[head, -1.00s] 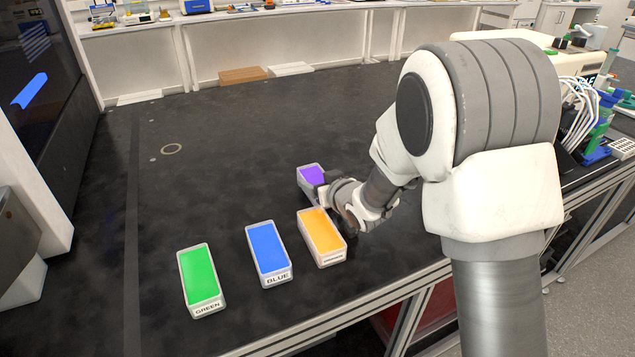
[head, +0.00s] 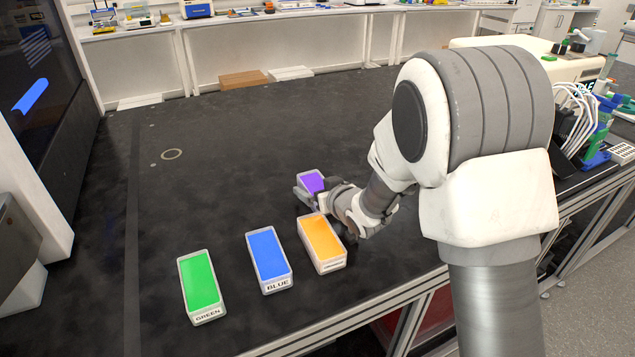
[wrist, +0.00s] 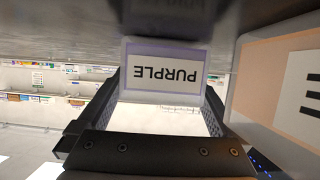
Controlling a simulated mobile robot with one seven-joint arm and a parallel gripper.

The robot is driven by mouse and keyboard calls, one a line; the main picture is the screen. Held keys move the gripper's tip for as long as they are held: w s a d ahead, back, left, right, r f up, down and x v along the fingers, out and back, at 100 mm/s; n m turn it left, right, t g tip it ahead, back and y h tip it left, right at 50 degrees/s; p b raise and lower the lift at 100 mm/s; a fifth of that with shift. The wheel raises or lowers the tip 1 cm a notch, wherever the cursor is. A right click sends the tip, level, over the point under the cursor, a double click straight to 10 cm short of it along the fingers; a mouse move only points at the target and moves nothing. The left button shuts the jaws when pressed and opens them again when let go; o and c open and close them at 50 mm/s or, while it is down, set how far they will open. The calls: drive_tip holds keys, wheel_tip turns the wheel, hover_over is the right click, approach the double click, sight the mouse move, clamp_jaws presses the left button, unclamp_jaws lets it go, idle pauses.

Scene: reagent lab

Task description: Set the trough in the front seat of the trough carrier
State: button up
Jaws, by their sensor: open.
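A purple trough (head: 312,181), a small pale-walled box with purple in it, stands on the black bench, partly hidden by my gripper. In the wrist view its end label PURPLE (wrist: 165,75) shows upside down between the two fingers. My gripper (head: 312,197) is open, low over the bench, with a finger on each side of this trough. I cannot tell whether either finger touches it. An orange trough (head: 322,241), a blue trough (head: 269,257) and a green trough (head: 200,284) stand nearer the bench's front edge. I cannot make out a trough carrier in either view.
The orange trough's end (wrist: 285,88) is close beside my gripper in the wrist view. Brown and white flat blocks (head: 243,79) lie at the back.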

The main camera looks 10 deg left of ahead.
drive_tip(key=p+v, duration=0.1)
drive_tip(key=v, duration=1.1)
drive_tip(key=shift+r+p, duration=0.15)
drive_tip(key=shift+p, duration=0.15)
drive_tip(key=shift+d, duration=0.1)
